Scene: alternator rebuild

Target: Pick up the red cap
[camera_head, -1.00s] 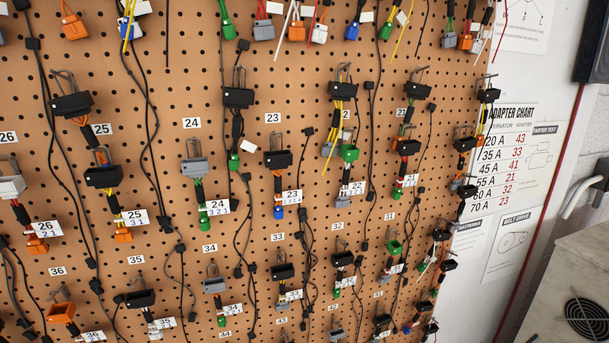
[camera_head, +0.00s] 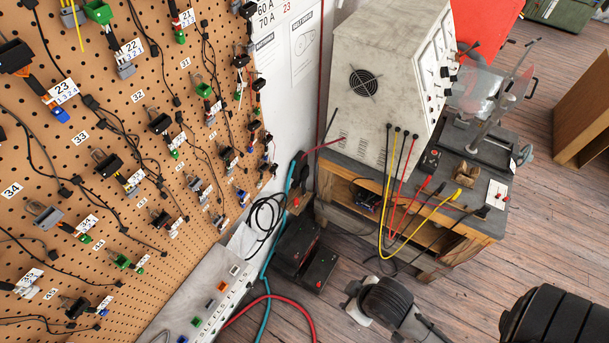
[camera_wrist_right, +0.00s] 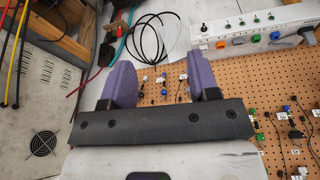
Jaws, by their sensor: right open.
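I cannot make out a red cap for certain in either view. A small red spot shows on the black box (camera_head: 308,250) on the floor by the wall, too small to tell what it is. In the right wrist view my right gripper (camera_wrist_right: 160,66) is open. Its two purple fingers stand apart with nothing between them, pointing toward the pegboard and the panel. My left gripper is in neither view.
The pegboard (camera_head: 120,100) holds many connectors and hanging cables. A white socket panel (camera_head: 208,290) runs along its foot. A grey test cabinet (camera_head: 375,75) stands on a bench (camera_head: 400,181) with yellow and red leads hanging down. Hoses cross the wooden floor (camera_head: 450,295).

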